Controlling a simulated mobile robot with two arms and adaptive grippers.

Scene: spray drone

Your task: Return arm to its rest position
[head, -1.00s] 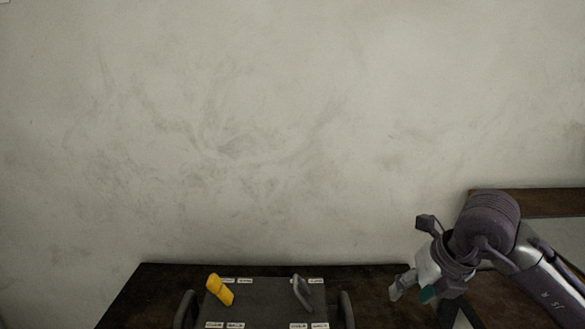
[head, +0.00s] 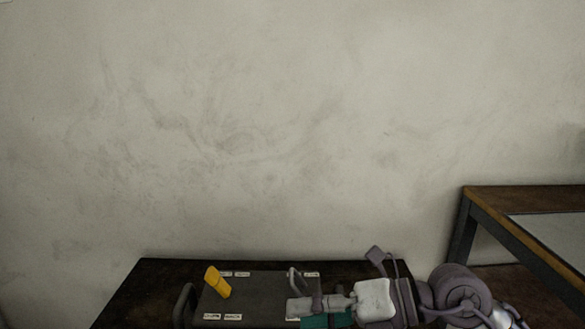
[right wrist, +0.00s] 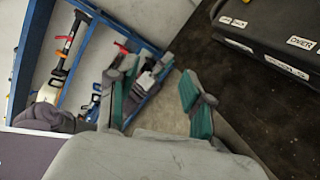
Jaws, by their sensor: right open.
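My right gripper (head: 308,311) is low in the head view, its arm coming in from the right. It looks to be in front of the right part of a dark control box (head: 255,289) and hides some of it. In the right wrist view its two teal-padded fingers (right wrist: 159,78) are spread apart with nothing between them. The box has a yellow lever (head: 217,282) at left and a grey lever (head: 293,279) at right, both tilted. My left gripper is not in view.
The box stands on a dark table (head: 150,275) against a bare wall (head: 250,120). A wood-edged table (head: 500,228) stands at the right. In the right wrist view, a blue rack (right wrist: 38,40) with several tools is at left, and the box's labelled edge (right wrist: 262,30) is at upper right.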

